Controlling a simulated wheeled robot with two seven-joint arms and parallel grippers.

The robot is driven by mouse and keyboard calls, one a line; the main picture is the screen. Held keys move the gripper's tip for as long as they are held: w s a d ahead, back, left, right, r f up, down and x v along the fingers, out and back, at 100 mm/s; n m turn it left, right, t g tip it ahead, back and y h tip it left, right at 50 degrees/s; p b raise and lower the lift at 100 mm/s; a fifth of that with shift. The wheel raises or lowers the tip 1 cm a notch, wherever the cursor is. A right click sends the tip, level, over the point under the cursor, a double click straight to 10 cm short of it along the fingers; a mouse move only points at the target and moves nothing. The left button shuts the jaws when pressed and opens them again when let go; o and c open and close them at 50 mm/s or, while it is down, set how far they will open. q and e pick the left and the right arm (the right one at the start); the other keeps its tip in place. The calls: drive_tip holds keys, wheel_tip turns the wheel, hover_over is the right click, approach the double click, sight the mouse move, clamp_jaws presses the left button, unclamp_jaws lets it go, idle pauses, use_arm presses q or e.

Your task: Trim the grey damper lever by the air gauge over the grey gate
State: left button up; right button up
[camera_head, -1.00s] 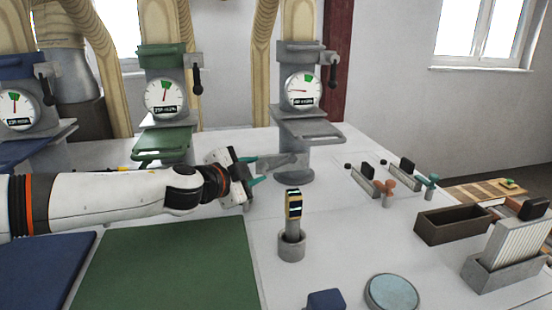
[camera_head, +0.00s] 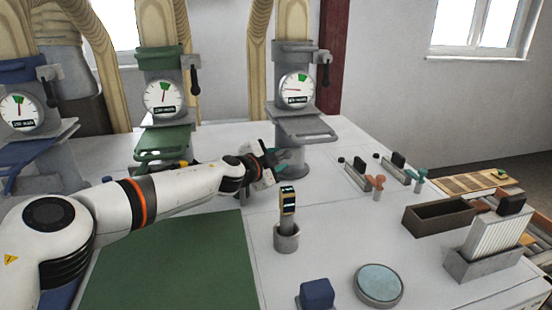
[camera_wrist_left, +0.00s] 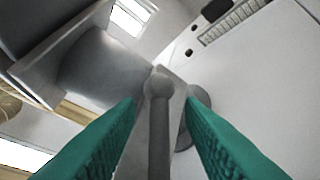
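The grey gate (camera_head: 302,126) stands at the back, right of the green one. Its round air gauge (camera_head: 297,89) has the needle pointing left, off the green sector at the top. My left gripper (camera_head: 278,160) is at the lower left of the gate's column, its teal fingers apart. In the left wrist view, a grey rod with a rounded end, apparently the grey damper lever (camera_wrist_left: 158,120), lies between the fingers with a gap on both sides. In the head view the lever is mostly hidden by the gripper. My right gripper is out of view.
The green gate (camera_head: 162,115) and blue gate (camera_head: 25,125) stand to the left. Small clamps (camera_head: 377,184), a brown box (camera_head: 437,217) and a round blue disc (camera_head: 379,284) are to the right.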

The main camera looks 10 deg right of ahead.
use_arm(q)
drive_tip(key=shift+w, duration=0.1)
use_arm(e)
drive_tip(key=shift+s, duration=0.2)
use_arm(q)
drive_tip(key=shift+a, duration=0.1)
clamp_jaws()
drive_tip(key=shift+f+b, duration=0.1)
drive_tip(key=shift+b, duration=0.2)
drive_tip(key=n+h+b, duration=0.1)
drive_tip(key=b, duration=0.2)
drive_tip(key=a+n+t+h+b, duration=0.1)
drive_tip(key=b, duration=0.2)
drive_tip(key=shift+r+b, duration=0.25)
drive_tip(key=shift+b, duration=0.1)
drive_tip(key=shift+a+r+n+t, duration=0.1)
drive_tip(key=shift+r+n+t, duration=0.3)
drive_tip(key=shift+r+t, duration=0.1)
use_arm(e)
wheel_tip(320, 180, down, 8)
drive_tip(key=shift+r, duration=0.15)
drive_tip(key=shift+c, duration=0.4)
